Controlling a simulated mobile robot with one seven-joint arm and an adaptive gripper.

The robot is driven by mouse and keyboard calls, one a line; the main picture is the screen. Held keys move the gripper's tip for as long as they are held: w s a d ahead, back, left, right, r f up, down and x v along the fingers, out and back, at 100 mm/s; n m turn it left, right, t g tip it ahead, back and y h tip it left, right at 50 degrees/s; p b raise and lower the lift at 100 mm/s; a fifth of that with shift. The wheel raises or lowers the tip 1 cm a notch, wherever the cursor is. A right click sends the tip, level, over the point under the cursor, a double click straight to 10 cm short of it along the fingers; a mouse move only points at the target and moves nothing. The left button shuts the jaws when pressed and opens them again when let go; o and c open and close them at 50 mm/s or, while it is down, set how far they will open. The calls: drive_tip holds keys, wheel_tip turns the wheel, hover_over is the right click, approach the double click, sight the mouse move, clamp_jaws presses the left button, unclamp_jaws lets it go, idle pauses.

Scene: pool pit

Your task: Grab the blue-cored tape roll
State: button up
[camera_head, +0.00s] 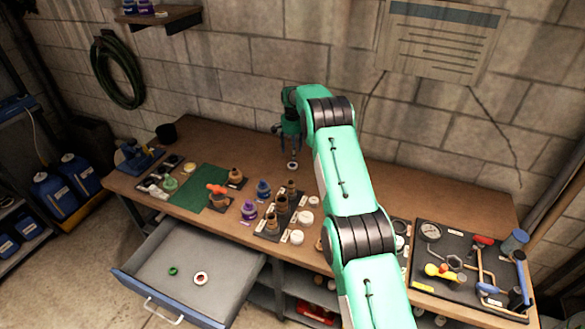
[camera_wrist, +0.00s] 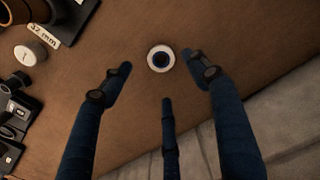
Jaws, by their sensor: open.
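A small white tape roll (camera_wrist: 161,58) with a dark, bluish core lies flat on the brown bench in the wrist view. In the head view this roll (camera_head: 292,166) sits on the bench just below my gripper (camera_head: 291,148). In the wrist view my gripper (camera_wrist: 158,76) is open, with dark fingers spread left, right and below the roll. The roll shows just beyond the fingertips and between them. No finger appears to touch it, and nothing is held.
The open drawer (camera_head: 143,262) holds a green ring (camera_head: 173,271) and a white roll with a reddish core (camera_head: 200,278). Fittings on a dark mat (camera_head: 270,236) and white caps stand in front of the gripper. A tool board (camera_head: 455,267) lies right. Bare bench surrounds the roll; the block wall is behind.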

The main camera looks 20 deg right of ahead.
sight(292, 163)
drive_tip(key=shift+f, duration=1.35)
drive_tip(key=shift+f, duration=2.55)
drive_tip(key=c, duration=0.8)
